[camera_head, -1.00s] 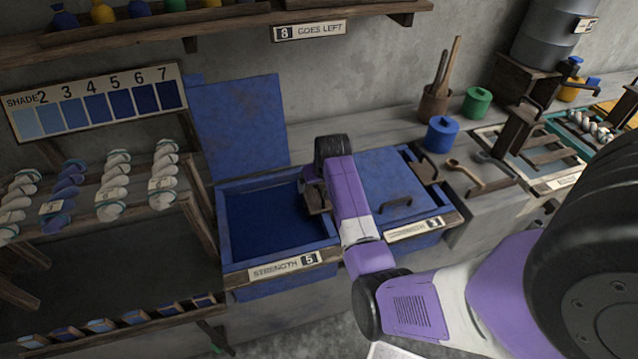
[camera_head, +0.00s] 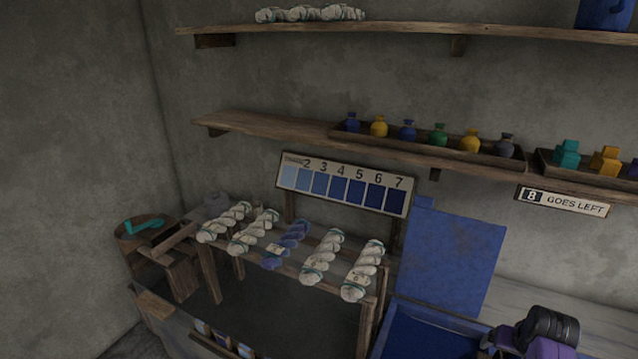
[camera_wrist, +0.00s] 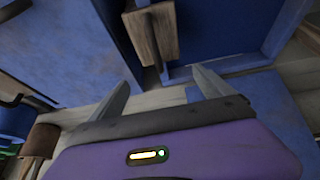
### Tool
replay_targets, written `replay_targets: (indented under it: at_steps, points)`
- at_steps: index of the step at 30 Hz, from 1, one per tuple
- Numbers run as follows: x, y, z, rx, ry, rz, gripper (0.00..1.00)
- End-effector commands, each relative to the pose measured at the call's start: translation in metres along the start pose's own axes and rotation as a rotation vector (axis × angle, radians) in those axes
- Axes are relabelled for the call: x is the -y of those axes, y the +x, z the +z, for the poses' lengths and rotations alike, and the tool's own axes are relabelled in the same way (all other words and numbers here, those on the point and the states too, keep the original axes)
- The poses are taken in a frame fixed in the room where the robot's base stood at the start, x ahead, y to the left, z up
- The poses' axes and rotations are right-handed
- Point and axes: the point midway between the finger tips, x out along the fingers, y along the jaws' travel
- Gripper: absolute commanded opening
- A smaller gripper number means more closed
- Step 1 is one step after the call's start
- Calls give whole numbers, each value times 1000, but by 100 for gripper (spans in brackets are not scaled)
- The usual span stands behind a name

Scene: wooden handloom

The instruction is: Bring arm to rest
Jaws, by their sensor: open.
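My gripper (camera_wrist: 158,100) shows in the wrist view with its two grey fingers spread apart and nothing between them. Blue vat surfaces and a wooden block (camera_wrist: 152,32) lie beyond the fingertips; I cannot tell whether anything touches them. In the head view, part of my purple and black arm shows at the bottom right, in front of the open blue vat (camera_head: 425,338). The fingers are hard to make out there. The vat's blue lid (camera_head: 452,258) stands raised behind it.
A rack (camera_head: 367,318) at centre bears several white skeins and one blue skein (camera_head: 287,245). A shade board (camera_head: 343,185) stands behind it. Wall shelves (camera_head: 270,128) hold small bottles and skeins. A wooden tub (camera_head: 130,240) is at the left. Bare wall fills the far left.

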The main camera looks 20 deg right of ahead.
Motion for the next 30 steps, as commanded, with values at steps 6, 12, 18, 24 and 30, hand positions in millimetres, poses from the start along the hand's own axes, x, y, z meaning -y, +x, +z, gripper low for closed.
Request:
replay_targets:
  at_steps: [6,12,18,24,30]
  points:
    - [-2,-6,-31,-123,10,5,91]
    - [-1,-39,-80,-388,-9,19,91]
    - [18,-70,-71,-613,-93,11,91]
    - [55,-108,-24,-803,-206,-54,91]
    - [95,-157,45,-948,-313,-170,91]
